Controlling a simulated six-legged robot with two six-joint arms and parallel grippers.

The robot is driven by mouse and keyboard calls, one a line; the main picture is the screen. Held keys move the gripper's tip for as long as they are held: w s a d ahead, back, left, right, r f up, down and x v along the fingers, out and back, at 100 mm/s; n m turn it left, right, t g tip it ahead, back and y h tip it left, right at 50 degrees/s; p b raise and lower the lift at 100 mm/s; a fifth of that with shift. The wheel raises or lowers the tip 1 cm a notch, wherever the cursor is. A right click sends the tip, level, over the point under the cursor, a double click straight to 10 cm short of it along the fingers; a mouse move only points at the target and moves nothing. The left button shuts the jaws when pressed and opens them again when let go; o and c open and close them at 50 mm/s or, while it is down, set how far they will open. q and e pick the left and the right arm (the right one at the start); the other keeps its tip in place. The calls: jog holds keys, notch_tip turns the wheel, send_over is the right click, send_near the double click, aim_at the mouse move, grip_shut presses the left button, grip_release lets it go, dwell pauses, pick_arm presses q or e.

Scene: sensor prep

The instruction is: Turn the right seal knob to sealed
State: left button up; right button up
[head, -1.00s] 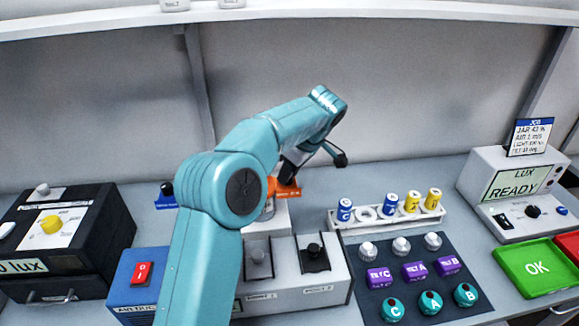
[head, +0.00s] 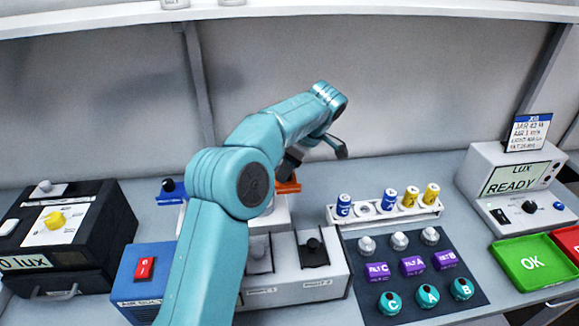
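My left arm reaches in from the bottom and bends over the white seal unit. At the unit's left, a dark knob (head: 168,185) stands on a blue plate (head: 168,197). My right gripper is not in view.
A vial rack (head: 385,216) and a dark mat (head: 475,300) with caps and blocks lie right. A lux meter (head: 516,180) and green OK tray (head: 535,262) are far right; a black lux box (head: 100,250) is left.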

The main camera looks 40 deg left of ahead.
pick_arm(q)
jog(key=p+v, duration=0.7)
jog(key=v, duration=0.9)
jog(key=shift+w+r, duration=0.1)
jog(key=shift+r, duration=0.05)
